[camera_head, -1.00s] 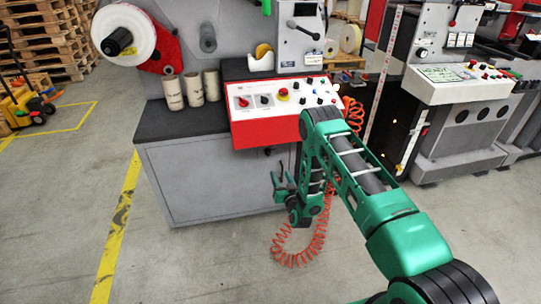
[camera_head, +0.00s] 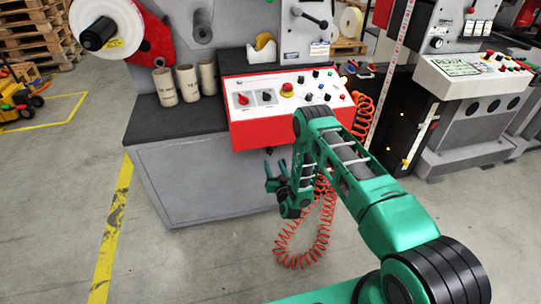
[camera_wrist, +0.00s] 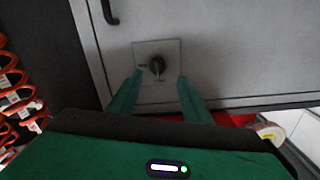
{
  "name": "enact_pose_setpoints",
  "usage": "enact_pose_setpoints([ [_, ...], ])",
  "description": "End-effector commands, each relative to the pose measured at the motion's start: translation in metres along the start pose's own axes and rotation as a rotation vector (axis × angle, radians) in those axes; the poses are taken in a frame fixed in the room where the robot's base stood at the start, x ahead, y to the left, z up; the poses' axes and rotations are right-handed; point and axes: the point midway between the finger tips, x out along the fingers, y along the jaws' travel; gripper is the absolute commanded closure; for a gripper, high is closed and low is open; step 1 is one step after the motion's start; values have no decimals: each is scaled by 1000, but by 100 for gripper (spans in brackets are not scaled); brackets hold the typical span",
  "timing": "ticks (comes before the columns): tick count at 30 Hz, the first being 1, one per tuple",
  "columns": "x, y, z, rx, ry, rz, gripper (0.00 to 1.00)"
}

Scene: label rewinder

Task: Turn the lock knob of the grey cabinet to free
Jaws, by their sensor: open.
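The grey cabinet (camera_head: 205,185) stands below the red and white control panel. In the wrist view its grey door (camera_wrist: 235,45) fills the upper part. The lock knob (camera_wrist: 157,66) is small, round and black, on a square light plate (camera_wrist: 171,48) with tiny labels too small to read. I cannot tell which way the knob points. My gripper (camera_wrist: 160,82) is open and empty. Its two green fingers point at the plate, with the knob between their tips in the picture; contact is not visible. In the head view my gripper (camera_head: 275,178) is in front of the cabinet's right part.
A black handle (camera_wrist: 108,12) is on the door near the knob plate. Orange coiled hose (camera_wrist: 12,75) hangs beside the cabinet. The red control panel (camera_head: 275,125) juts out above my gripper. A roll (camera_wrist: 268,133) shows at lower right in the wrist view.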

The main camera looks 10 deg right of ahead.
Motion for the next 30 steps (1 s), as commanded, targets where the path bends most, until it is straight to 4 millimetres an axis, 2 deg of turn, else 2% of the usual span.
enact_pose_setpoints([
  [6, 40, 7, -2, 2, 4, 8, 55],
  [12, 67, 8, -2, 1, 3, 9, 55],
  [18, 78, 8, -2, 1, 2, 8, 55],
  [26, 79, 8, -2, 0, 2, 8, 55],
  [28, 79, 8, -2, 0, 2, 8, 67],
  [30, 79, 8, -2, 0, 2, 8, 84],
])
